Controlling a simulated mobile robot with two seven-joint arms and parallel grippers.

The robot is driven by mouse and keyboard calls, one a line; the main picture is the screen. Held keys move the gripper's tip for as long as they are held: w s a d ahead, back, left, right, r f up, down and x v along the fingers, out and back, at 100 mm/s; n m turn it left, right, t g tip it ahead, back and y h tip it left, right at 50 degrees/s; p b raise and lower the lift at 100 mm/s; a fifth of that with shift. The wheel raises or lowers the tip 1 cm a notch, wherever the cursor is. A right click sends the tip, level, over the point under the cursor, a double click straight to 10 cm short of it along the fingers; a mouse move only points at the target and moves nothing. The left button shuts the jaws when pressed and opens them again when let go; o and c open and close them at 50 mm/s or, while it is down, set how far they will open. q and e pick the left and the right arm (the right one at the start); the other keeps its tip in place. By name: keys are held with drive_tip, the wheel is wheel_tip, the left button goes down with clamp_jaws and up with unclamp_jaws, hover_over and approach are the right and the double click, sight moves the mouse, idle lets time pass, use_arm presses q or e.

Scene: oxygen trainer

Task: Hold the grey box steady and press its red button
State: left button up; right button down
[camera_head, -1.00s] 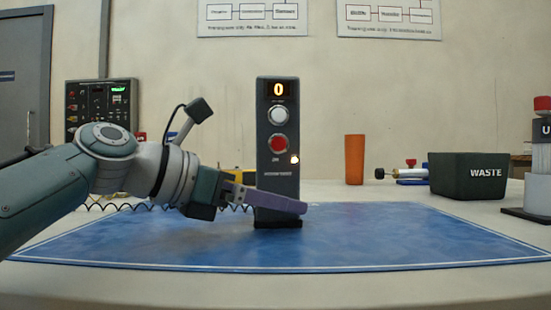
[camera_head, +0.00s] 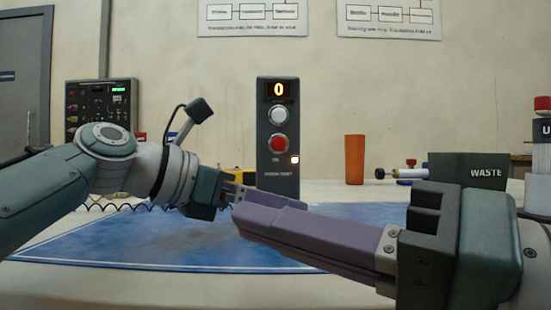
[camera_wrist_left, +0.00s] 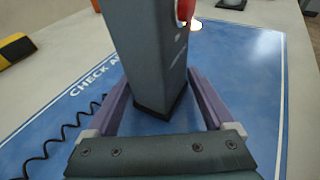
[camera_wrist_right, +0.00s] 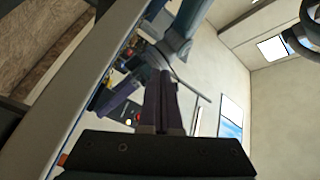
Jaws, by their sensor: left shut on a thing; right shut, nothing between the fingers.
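The grey box (camera_head: 265,172) stands upright on the blue mat, with an orange "0" on its display, a white button (camera_head: 278,114) and the red button (camera_head: 278,144) below it. My left gripper (camera_head: 292,202) is shut on the box's lower part; in the left wrist view its fingers (camera_wrist_left: 160,95) lie on both sides of the box (camera_wrist_left: 150,50). The red button (camera_wrist_left: 185,10) is partly cut off there. My right gripper (camera_head: 240,212) is shut and empty, in front of the box and below the red button, hiding the box's base. Its closed fingers (camera_wrist_right: 160,85) show in the right wrist view.
The blue mat (camera_head: 120,245) covers the middle of the table. An orange cylinder (camera_head: 355,160) and a dark waste bin (camera_head: 466,168) stand to the right, the bin partly hidden by my right arm. A black panel (camera_head: 100,105) stands at the back left.

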sight(292, 144)
drive_tip(key=shift+w+d+r+m+t, duration=0.4)
drive_tip(key=shift+w+r, duration=0.55)
drive_tip(key=shift+w, duration=1.15)
drive_tip(key=shift+w+d+r+m+t, duration=0.2)
drive_tip(key=shift+w+r+t, duration=0.6)
drive_tip(key=shift+w, duration=1.35)
drive_tip(key=shift+w+d+r+m+t, duration=0.3)
drive_tip(key=shift+w+r, duration=0.8)
drive_tip(key=shift+w, duration=1)
drive_tip(key=shift+w+d, duration=0.1)
drive_tip(key=shift+w, duration=0.35)
drive_tip(key=shift+w, duration=0.25)
drive_tip(key=shift+s, duration=0.7)
drive_tip(key=shift+s, duration=0.1)
drive_tip(key=shift+s+d, duration=0.15)
drive_tip(key=shift+s, duration=1.35)
drive_tip(key=shift+s+d, duration=0.1)
drive_tip(key=shift+s, duration=1.35)
